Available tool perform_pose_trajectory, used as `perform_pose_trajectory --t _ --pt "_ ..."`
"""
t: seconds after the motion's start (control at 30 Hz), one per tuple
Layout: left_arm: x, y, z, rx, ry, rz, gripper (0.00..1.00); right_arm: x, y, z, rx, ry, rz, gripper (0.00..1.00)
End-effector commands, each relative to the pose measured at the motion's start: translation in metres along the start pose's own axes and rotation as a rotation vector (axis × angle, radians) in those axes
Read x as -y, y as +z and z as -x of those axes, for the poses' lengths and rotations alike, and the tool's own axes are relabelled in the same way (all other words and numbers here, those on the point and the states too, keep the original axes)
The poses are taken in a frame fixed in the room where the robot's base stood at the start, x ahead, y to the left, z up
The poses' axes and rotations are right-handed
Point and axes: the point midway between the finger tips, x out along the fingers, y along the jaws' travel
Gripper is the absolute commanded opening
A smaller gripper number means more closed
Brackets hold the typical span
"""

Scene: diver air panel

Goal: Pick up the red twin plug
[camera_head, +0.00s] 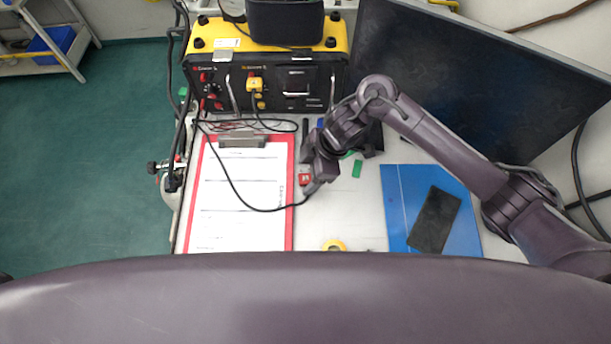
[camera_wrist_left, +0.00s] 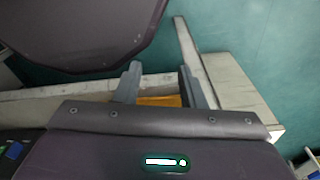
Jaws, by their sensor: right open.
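The red twin plug (camera_head: 305,179) appears as a small red block on the light worktop, just right of the clipboard. A black cable loops down from the panel and ends beside it. My right gripper (camera_head: 314,186) is open and reaches down right at the plug, partly covering it. I cannot tell whether its fingers touch the plug. My left gripper (camera_wrist_left: 160,70) shows only in the left wrist view, with its fingers apart and nothing between them.
The black and yellow air panel (camera_head: 215,100) stands at the back, with a yellow plug (camera_head: 254,84) in it. A red clipboard (camera_head: 289,230) lies left, a blue folder (camera_head: 395,190) with a black phone (camera_head: 435,220) right. A large dark screen (camera_head: 480,80) rises behind. Yellow tape (camera_head: 334,245) lies in front.

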Motion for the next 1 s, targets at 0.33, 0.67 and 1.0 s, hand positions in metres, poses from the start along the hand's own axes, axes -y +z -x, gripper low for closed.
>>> perform_pose_trajectory --t 0.33,0.67,1.0 --pt "0.006 0.006 0.000 0.010 -0.008 -0.002 0.36 0.000 0.000 0.000 0.000 0.000 0.000 0.26" --pt "0.009 0.010 0.000 0.014 -0.011 0.001 0.36 0.000 0.000 0.001 0.000 0.001 0.000 0.12" --pt "0.009 0.010 -0.001 0.015 -0.011 0.001 0.36 -0.001 -0.011 0.028 -0.001 0.004 0.002 0.12"
